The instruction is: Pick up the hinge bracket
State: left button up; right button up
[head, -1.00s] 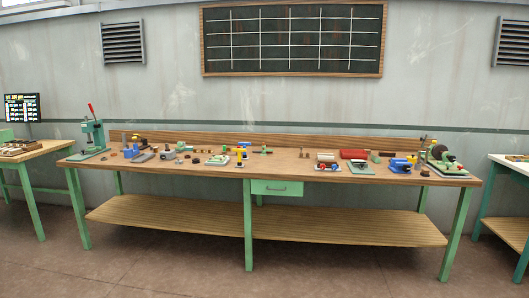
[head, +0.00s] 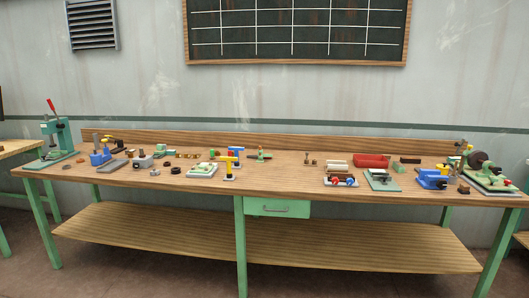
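A long wooden workbench (head: 285,184) with green legs carries many small parts. I cannot tell which of them is the hinge bracket at this distance. Small dark and metallic pieces lie on the left part, among them a grey block (head: 144,161) and a flat dark grey piece (head: 111,165). Small brown pieces (head: 308,160) stand right of the middle. A green plate with a dark part on it (head: 381,180) lies on the right part. Neither of my grippers shows in the head view.
A green press with a red handle (head: 57,135) stands at the bench's left end, a green grinder-like machine (head: 484,172) at the right end. A red tray (head: 371,160) sits at the back. A drawer (head: 277,207) hangs under the front edge. Floor shows in front.

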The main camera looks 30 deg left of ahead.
aim_at(260, 160)
jog(key=i+j, duration=0.35)
jog(key=i, duration=0.15)
jog(key=i+j, duration=0.35)
jog(key=i, duration=0.15)
jog(key=i+j, duration=0.3)
jog(key=i, duration=0.25)
